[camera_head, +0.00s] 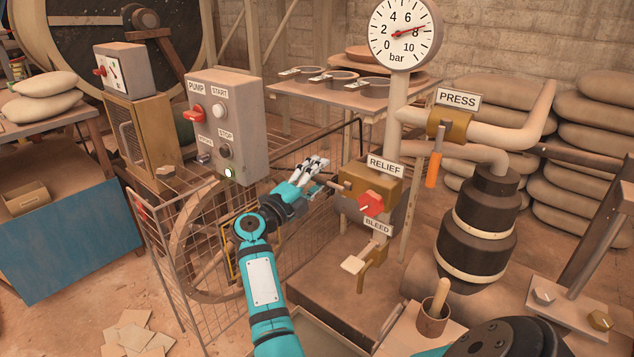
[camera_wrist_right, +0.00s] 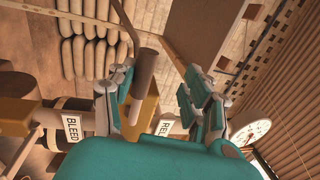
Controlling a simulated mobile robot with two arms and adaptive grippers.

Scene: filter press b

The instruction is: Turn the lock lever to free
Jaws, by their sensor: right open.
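A brass block under the RELIEF sign (camera_head: 385,167) carries a short brown rod-like lever (camera_head: 338,187) on its left side and a red knob (camera_head: 371,203) on its front. No label in view says lock, so I cannot tell for certain that this rod is the lock lever. My right gripper (camera_head: 316,166) is open just left of the block, by the rod. In the right wrist view, the rod (camera_wrist_right: 144,72) shows between the spread fingers of the gripper (camera_wrist_right: 160,88), nearer the left finger. I cannot tell whether they touch. My left gripper is not in view.
The BLEED valve (camera_head: 372,262) sits below the block. The PRESS valve with its orange handle (camera_head: 433,170) is at the right, beneath a pressure gauge (camera_head: 404,32) reading about 8. A control box (camera_head: 238,105) and a wire cage (camera_head: 170,265) stand left of the gripper.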

